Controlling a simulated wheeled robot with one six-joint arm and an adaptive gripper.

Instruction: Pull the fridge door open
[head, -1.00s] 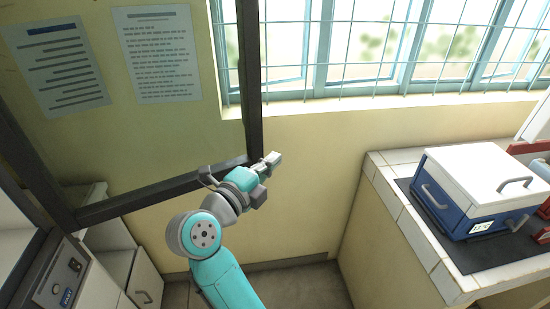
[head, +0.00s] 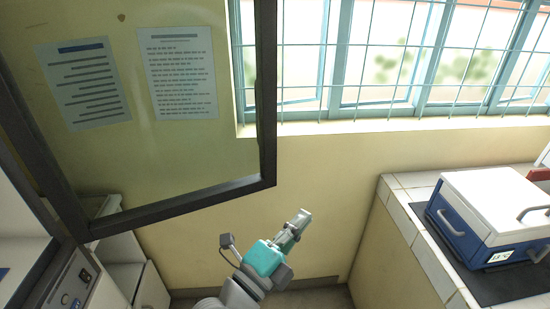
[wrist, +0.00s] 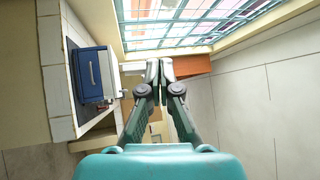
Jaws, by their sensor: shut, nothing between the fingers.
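The fridge door is a dark-framed glass panel (head: 180,207) in the left half of the head view. It stands swung out from the fridge body (head: 75,285) at the lower left, and the wall and papers show through its glass. My gripper (head: 303,216) is below and to the right of the door's lower right corner, apart from the frame in the picture. In the wrist view my gripper (wrist: 158,65) has its fingertips together with nothing between them. The door does not show in the wrist view. I cannot make out a handle on the door.
A tiled counter (head: 425,265) on the right holds a blue and white box (head: 490,220), which also shows in the wrist view (wrist: 90,75). A barred window (head: 390,60) is in the back wall. Low white cabinets (head: 130,265) stand behind the door. Floor shows between door and counter.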

